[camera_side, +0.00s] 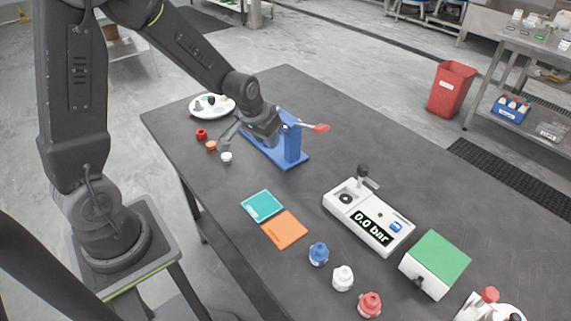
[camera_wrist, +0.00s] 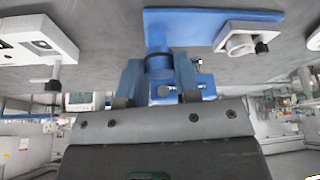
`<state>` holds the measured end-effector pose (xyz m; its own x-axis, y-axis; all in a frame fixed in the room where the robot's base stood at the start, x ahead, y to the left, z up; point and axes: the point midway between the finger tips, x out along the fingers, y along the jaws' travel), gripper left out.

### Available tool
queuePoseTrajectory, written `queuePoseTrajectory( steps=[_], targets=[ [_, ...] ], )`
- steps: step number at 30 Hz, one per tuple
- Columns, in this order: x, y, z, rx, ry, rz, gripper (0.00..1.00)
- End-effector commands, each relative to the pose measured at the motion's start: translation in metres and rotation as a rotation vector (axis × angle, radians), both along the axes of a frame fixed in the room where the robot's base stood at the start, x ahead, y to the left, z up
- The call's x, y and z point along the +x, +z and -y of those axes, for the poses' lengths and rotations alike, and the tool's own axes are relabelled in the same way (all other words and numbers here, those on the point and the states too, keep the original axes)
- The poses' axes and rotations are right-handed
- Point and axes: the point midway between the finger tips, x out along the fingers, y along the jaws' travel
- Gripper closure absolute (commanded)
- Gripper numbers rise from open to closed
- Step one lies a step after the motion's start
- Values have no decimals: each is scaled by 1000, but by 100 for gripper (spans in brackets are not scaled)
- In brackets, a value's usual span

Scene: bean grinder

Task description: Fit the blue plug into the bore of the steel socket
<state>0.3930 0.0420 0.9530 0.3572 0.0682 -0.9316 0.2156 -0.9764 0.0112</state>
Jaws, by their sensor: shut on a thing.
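In the wrist view my gripper (camera_wrist: 159,74) has one finger on each side of a dark blue round piece (camera_wrist: 160,64), which looks like the blue plug. It is shut on this piece. A blue plate (camera_wrist: 190,20) with a blue upright lies beyond it. A pale grey block (camera_wrist: 242,42) with a round face and black knob sits at the plate's edge; I cannot tell if it is the steel socket. In the side view my gripper (camera_side: 262,128) is at the blue stand (camera_side: 292,142), and its fingertips and the plug are hidden.
A red-tipped lever (camera_side: 318,128) sticks out right of the stand. A white plate (camera_side: 212,107) and small rings lie behind left.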

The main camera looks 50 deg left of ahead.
Motion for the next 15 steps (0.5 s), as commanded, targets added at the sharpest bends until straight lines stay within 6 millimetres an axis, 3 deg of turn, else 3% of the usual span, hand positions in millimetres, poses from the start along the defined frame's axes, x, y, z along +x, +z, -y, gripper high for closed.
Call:
queuePoseTrajectory(
  steps=[3, 6, 15],
  targets=[
    [16, -2, 26, 6, -125, 9, 92],
    [23, -3, 37, 10, -185, 15, 92],
    [28, 0, 43, 15, -219, 22, 92]
  ],
)
